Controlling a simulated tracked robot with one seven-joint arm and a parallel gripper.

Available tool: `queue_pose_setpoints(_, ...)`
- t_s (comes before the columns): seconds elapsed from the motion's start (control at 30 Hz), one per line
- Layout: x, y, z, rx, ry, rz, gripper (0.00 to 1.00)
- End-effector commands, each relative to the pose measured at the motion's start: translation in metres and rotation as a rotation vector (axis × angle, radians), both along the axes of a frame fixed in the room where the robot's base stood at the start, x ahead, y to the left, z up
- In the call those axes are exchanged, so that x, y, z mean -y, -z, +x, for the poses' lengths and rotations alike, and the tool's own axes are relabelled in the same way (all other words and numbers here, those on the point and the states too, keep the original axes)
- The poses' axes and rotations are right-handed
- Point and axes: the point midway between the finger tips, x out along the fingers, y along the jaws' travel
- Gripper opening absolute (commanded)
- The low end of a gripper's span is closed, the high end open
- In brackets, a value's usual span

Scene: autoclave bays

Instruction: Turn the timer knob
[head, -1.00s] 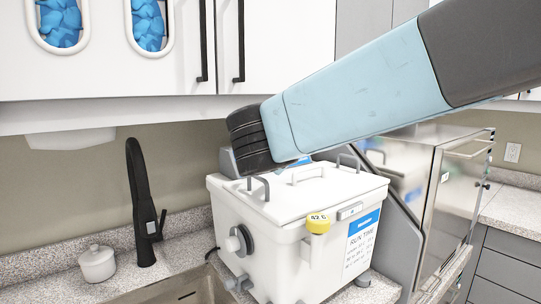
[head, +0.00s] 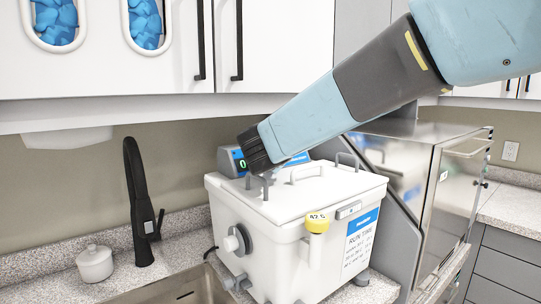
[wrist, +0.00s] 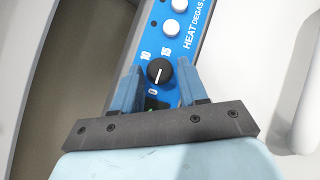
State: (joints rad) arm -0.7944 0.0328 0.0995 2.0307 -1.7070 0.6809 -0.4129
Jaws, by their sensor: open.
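The timer knob (wrist: 158,71) is black and round with a white pointer line, on a blue panel marked 0, 10 and 15. In the wrist view it lies between the two blue fingers of my open gripper (wrist: 159,72), one finger on each side. I cannot tell whether either finger touches it. In the head view the control panel (head: 237,160) with a green digit shows at the back of the white bath. My arm hides the knob and the fingers there.
The white bath (head: 255,235) has a lid with several raised handles (head: 306,172). Two white buttons (wrist: 170,28) sit beyond the knob on the panel. A black faucet (head: 138,200) and a white jar (head: 96,263) stand to the left. A steel cabinet (head: 455,195) stands on the right.

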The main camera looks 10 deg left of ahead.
Motion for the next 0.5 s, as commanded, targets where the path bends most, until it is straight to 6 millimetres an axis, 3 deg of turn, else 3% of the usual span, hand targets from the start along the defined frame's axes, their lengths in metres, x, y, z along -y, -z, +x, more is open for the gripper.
queue_pose_setpoints(0.27, -0.0003, 0.0, 0.0012, 0.0, 0.0, 0.001, 0.43)
queue_pose_setpoints(0.5, -0.0001, 0.0001, 0.0011, 0.0, 0.0, 0.0, 0.22)
